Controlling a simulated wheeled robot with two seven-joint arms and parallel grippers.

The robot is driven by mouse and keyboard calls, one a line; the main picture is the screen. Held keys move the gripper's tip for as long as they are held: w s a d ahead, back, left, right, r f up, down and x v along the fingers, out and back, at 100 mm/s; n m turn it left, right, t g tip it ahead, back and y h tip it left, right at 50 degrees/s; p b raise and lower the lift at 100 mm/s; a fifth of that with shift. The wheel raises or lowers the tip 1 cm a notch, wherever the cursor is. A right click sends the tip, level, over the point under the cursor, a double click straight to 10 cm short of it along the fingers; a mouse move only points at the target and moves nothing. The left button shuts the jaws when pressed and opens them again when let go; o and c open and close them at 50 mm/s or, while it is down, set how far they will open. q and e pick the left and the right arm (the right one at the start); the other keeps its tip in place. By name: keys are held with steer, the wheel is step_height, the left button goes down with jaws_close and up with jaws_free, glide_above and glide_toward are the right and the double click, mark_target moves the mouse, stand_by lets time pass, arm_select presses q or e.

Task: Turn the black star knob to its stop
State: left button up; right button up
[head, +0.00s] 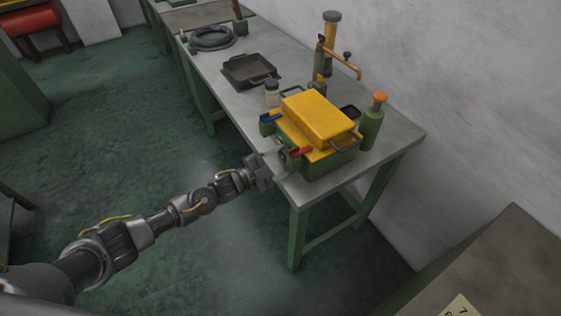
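A green machine (333,164) with a yellow cover (318,116) sits on the grey bench, near its front end. The arm from the left reaches to the machine, and my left gripper (276,164) is close against its near left side, by the bench edge. A small dark shape (284,156) at the fingertips may be the black star knob, but it is mostly hidden by the gripper. I cannot tell whether the fingers are open or closed on it. My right gripper is not in view.
A red-handled lever (300,152) sits just right of the gripper, and a blue one (270,117) behind it. A green bottle (372,125), small jar (272,94), post with orange lever (329,55), dark tray (248,72) and coiled hose (212,38) stand on the bench (403,135).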

arm_select(q)
steer(key=o, duration=1)
steer(key=shift+s+f, duration=0.1)
steer(key=shift+a, duration=0.15)
